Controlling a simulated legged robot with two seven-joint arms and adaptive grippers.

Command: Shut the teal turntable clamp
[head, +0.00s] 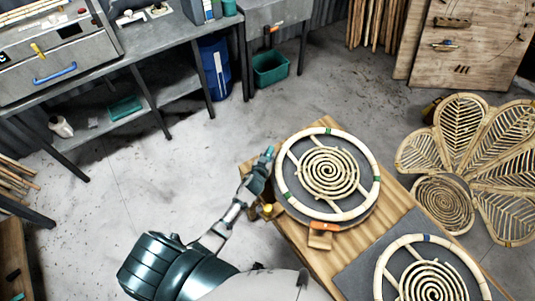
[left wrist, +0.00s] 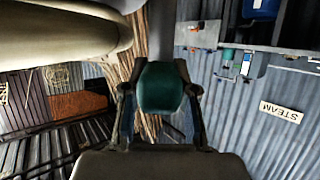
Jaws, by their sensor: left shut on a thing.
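The teal clamp handle (head: 268,153) stands at the left edge of the round rattan frame (head: 327,174), which lies on a dark turntable. My left gripper (head: 262,167) reaches it from the lower left and is shut on it. In the left wrist view, the rounded teal end of the handle (left wrist: 160,87) sits between my fingers. The clamp's lower part is hidden behind my gripper, so I cannot tell whether it presses on the ring. An orange clamp (head: 323,227) sits at the front edge of the ring. My right gripper is not in view.
The wooden table (head: 310,262) carries a grey mat (head: 375,257) and a second rattan ring (head: 430,270) at lower right. A flower-shaped rattan panel (head: 480,165) stands at right. A workbench (head: 160,45) lines the upper left.

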